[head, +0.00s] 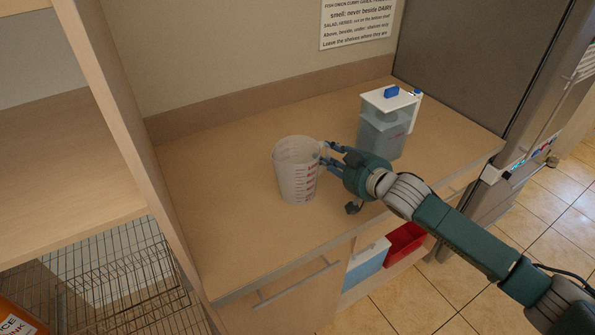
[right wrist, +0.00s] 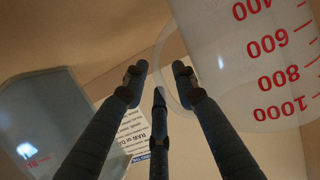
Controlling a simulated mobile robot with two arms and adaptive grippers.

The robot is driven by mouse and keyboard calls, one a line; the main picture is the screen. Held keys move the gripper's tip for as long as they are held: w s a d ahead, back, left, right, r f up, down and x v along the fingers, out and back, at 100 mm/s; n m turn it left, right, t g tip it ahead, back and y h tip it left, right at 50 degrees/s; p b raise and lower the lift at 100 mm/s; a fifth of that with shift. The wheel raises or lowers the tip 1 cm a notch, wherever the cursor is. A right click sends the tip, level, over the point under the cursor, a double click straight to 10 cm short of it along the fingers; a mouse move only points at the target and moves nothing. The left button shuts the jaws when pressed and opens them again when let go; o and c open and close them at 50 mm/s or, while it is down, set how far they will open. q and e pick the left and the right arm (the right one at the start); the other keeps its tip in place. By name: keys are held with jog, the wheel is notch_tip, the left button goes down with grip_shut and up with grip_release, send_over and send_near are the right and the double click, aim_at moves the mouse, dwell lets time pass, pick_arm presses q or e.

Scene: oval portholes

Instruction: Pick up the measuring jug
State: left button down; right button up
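The measuring jug (head: 292,172) is translucent with red markings and stands upright on the wooden counter (head: 225,235). My right gripper (head: 330,156) is at the jug's right side, by its handle. In the right wrist view the jug (right wrist: 255,65) fills the upper right, with its red numbers upside down. The clear handle (right wrist: 160,62) reaches into the space between the spread fingertips (right wrist: 158,80). The fingers are apart; I cannot tell whether any touches the handle. My left gripper is not in view.
A clear container (head: 383,135) with a white lid and blue knob stands behind and right of the gripper; it also shows in the right wrist view (right wrist: 45,120). A wooden upright (head: 125,130) borders the counter at left. The counter left of the jug is clear.

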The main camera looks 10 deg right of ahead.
grip_shut()
